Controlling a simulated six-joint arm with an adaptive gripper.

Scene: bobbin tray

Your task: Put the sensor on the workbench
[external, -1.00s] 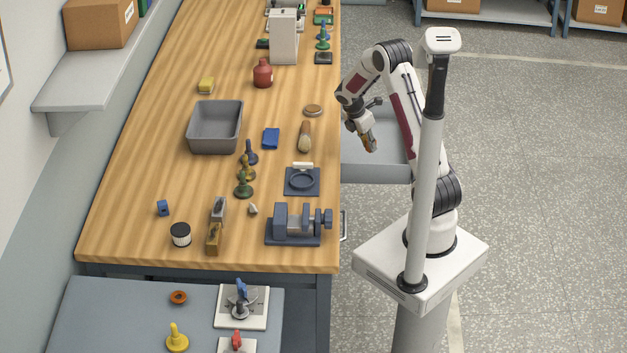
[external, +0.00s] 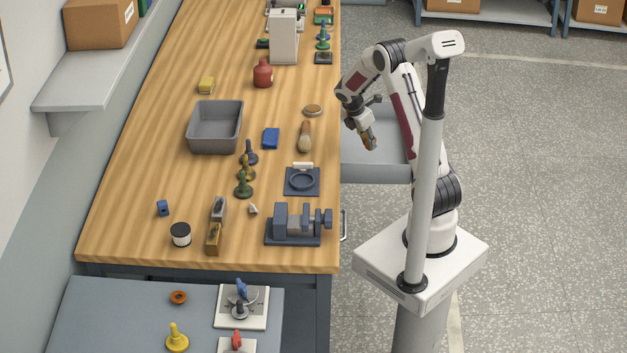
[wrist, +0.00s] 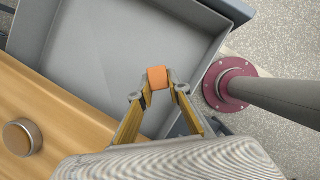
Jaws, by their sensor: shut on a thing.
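My gripper (external: 369,143) is out past the right edge of the workbench (external: 160,130), above the open grey drawer (external: 375,172). In the wrist view my gripper (wrist: 158,82) is shut on a small orange block (wrist: 157,76), which I take to be the sensor. The block sits between the fingertips, apart from the drawer floor below. In the external view it is too small to make out clearly. The part of the drawer (wrist: 110,60) seen in the wrist view looks empty.
A round brown-topped tin (external: 313,110) and a brush (external: 304,137) lie near the bench's right edge. A blue block (external: 271,138), grey bin (external: 216,128) and vise (external: 295,225) stand on the bench. Bare wood shows left of the bin.

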